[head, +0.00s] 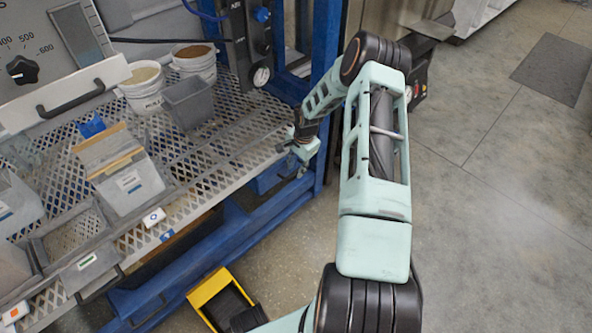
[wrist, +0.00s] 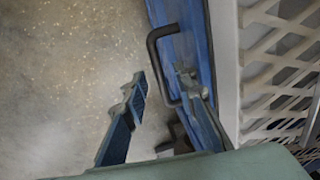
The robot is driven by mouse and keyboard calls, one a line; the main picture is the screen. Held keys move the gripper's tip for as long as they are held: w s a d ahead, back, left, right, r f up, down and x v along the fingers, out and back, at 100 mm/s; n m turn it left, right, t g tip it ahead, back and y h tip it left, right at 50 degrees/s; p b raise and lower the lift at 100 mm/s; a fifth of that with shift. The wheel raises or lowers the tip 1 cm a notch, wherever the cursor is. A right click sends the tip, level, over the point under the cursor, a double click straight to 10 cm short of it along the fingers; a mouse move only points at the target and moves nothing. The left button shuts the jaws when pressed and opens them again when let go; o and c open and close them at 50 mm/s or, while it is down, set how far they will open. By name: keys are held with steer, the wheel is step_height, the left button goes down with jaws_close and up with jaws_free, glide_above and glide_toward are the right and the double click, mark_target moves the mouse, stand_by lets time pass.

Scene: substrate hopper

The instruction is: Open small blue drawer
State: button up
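The small blue drawer (head: 268,179) sits under the right end of the perforated shelf in the head view, and looks closed. In the wrist view its blue front (wrist: 182,52) runs down the picture, with a black bar handle (wrist: 152,58) standing out to the left. My gripper (wrist: 162,84) is open and empty. One finger is left of the handle, over the floor. The other is to the right, close to the drawer front. The handle's lower part lies between the fingers; whether either touches it I cannot tell. In the head view my gripper (head: 304,152) is just above the drawer, partly hiding it.
The white perforated shelf (head: 232,128) holds buckets and grey bins. Its edge runs right beside the drawer in the wrist view. A blue frame post (head: 325,60) stands beside my arm. A yellow bin (head: 208,287) is on the floor. Open floor lies to the right.

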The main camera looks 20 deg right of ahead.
steer(key=shift+f, duration=0.2)
jaws_close()
stand_by(0.3)
steer(key=shift+s, duration=0.1)
